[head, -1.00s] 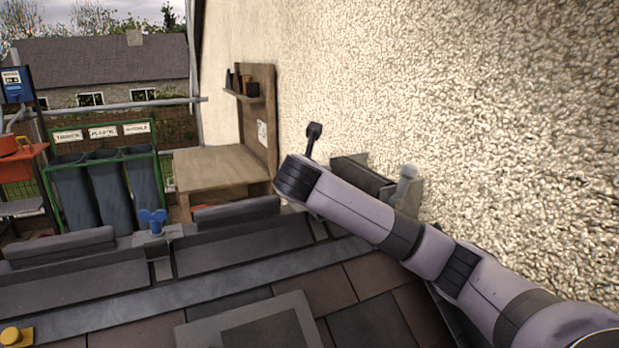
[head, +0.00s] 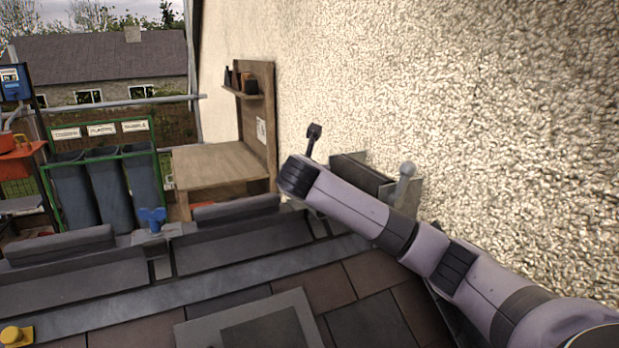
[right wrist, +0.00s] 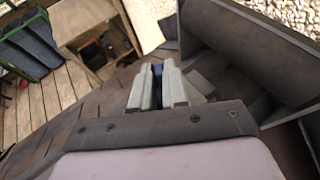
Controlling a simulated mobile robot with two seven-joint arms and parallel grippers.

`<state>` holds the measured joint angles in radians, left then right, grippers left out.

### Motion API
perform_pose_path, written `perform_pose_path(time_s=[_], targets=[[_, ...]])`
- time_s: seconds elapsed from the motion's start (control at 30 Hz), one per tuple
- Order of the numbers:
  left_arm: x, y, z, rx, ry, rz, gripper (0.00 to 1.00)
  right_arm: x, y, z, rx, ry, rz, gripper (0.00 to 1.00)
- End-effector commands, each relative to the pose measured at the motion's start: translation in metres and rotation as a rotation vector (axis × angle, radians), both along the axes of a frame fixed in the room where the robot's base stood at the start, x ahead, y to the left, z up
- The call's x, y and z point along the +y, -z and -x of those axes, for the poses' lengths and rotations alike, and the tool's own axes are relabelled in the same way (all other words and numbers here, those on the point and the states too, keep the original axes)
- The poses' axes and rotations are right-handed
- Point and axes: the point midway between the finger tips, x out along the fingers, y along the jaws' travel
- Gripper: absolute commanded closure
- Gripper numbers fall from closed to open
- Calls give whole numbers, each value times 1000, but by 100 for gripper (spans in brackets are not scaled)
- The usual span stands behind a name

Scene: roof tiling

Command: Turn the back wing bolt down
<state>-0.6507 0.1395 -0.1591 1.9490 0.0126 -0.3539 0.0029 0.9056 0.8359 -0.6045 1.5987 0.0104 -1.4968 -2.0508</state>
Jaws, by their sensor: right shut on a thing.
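In the right wrist view my right gripper (right wrist: 158,74) is shut on a narrow blue part, which looks like a wing bolt (right wrist: 158,71). Only a sliver of it shows between the pale fingers, and I cannot tell its turn angle. In the head view the right arm comes in from the right, and its gripper and the held bolt are hidden. Another blue wing bolt (head: 152,219) stands free at the left, between two dark grey pieces, with its wings up. My left gripper is in neither current view.
The rough pale wall (head: 430,80) rises close beside the right arm. A wooden bench (head: 222,166) and bins in a green frame (head: 105,185) stand beyond. Brown and grey tiles (head: 360,312) lie in front. A yellow knob (head: 12,334) is at lower left.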

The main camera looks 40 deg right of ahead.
Motion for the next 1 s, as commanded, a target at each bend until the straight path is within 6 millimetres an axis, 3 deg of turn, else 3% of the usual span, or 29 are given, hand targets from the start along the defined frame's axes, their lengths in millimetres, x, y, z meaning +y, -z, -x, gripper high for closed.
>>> perform_pose_path(time_s=[0.37, 1.0], targets=[[0, 0, 0, -1, 0, 0, 65, 2, 1, -1, 4, 131, -3, 100], [0, -1, -1, -2, 1, 0, 65, 2, -1, -1, 1, 629, -4, 100]])
